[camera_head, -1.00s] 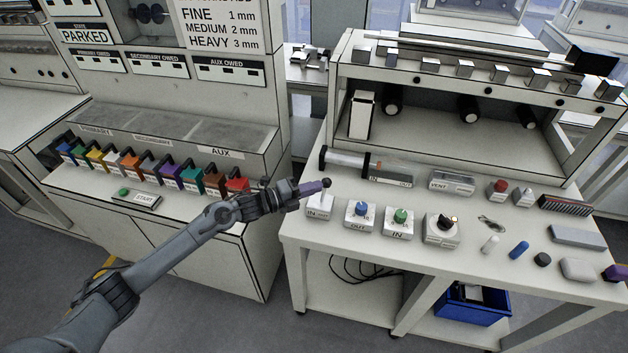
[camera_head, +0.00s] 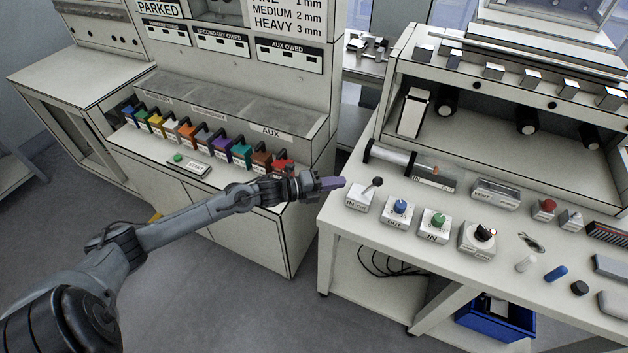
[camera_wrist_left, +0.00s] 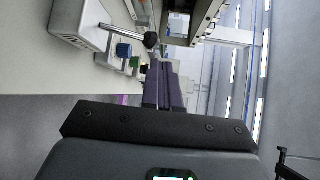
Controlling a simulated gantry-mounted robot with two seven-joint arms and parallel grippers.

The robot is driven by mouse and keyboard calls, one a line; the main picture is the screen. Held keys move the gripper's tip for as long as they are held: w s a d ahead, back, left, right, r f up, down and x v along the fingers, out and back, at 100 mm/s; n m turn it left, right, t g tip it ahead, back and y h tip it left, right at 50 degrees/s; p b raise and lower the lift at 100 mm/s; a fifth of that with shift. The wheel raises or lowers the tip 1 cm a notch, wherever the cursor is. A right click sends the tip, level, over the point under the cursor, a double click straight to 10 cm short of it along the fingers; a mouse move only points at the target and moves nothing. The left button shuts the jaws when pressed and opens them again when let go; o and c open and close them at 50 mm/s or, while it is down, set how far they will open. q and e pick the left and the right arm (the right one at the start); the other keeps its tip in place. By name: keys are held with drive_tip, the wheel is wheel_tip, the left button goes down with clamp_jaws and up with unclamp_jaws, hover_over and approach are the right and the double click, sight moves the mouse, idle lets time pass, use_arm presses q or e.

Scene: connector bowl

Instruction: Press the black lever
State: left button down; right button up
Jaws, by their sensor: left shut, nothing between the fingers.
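The black lever (camera_head: 377,182) has a round black knob on a thin stem. It rises from a small white box (camera_head: 360,199) marked IN, at the left front of the right bench. My left gripper (camera_head: 334,184) has purple fingers, shut and empty. They point at the lever from the left, with a visible gap in the head view. In the left wrist view the knob (camera_wrist_left: 151,40) shows just beyond and left of the fingertips (camera_wrist_left: 160,66), its stem leaning from the white box. My right gripper is not in view.
A blue knob (camera_head: 400,206), a green knob (camera_head: 438,220) and a black rotary switch (camera_head: 484,233) stand right of the lever. A clear tube (camera_head: 391,157) lies behind it. Coloured dispensers (camera_head: 240,154) line the left cabinet. A gap separates cabinet and bench.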

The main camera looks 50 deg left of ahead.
use_arm(q)
drive_tip(key=shift+r+p+v, duration=0.15)
drive_tip(key=shift+r+v, duration=0.05)
drive_tip(key=shift+v, duration=0.75)
drive_tip(key=shift+r+p+v, duration=0.15)
drive_tip(key=shift+v, duration=0.8)
drive_tip(key=shift+r+p+v, duration=0.15)
drive_tip(key=shift+r+v, duration=0.05)
drive_tip(key=shift+v, duration=0.8)
drive_tip(key=shift+d, duration=0.1)
